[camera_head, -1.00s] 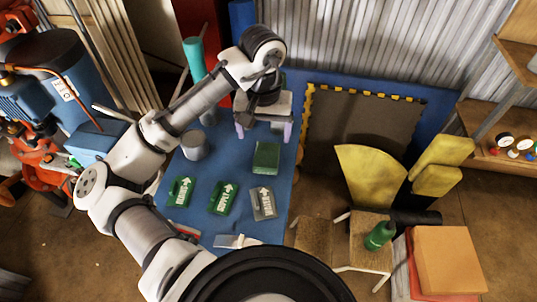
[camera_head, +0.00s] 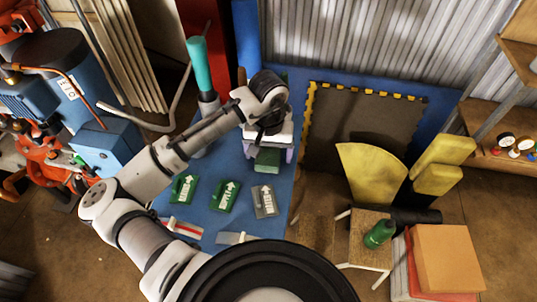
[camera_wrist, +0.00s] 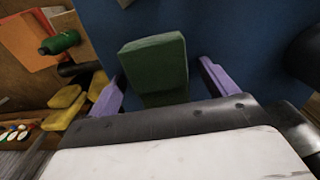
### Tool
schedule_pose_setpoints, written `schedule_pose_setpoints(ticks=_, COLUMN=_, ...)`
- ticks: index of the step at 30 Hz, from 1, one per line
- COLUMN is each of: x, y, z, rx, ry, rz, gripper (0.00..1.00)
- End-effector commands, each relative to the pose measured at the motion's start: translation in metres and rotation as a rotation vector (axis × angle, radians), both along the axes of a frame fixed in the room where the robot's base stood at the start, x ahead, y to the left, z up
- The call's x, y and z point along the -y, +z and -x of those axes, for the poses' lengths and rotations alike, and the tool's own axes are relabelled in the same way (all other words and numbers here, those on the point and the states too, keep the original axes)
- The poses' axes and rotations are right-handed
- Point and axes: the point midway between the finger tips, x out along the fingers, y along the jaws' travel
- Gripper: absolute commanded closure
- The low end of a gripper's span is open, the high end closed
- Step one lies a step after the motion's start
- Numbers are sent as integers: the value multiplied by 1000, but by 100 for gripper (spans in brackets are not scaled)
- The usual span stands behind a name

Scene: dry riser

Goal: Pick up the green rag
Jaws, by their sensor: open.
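The green rag (camera_head: 267,160) is a thick folded green block on the blue table, partly hidden under my gripper in the head view. In the wrist view the rag (camera_wrist: 153,62) stretches away from the gripper body between the two purple fingers, its near end close to the palm edge. My gripper (camera_head: 268,153) is open, its fingers pointing down on either side of the rag. A gap of blue shows between the rag and the right finger in the wrist view (camera_wrist: 160,82); the left finger looks nearer. I cannot tell how far down the fingers reach.
Green signs with white arrows (camera_head: 223,196) and a grey one (camera_head: 264,201) lie in front of the rag. A teal-topped cylinder (camera_head: 199,65) stands at the left. A dark panel with yellow-black edging (camera_head: 365,125) leans right. A stool holds a green bottle (camera_head: 379,234).

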Motion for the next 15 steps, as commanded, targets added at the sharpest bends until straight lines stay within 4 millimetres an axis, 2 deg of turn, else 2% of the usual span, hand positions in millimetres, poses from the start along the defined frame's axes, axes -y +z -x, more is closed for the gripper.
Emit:
schedule_pose_setpoints(ticks=2, x=0, y=0, z=0, rx=0, ry=0, rz=0, gripper=23)
schedule_pose_setpoints(ticks=11, x=0, y=0, z=0, rx=0, ry=0, rz=0, gripper=63)
schedule_pose_setpoints(ticks=15, x=0, y=0, z=0, rx=0, ry=0, rz=0, gripper=64)
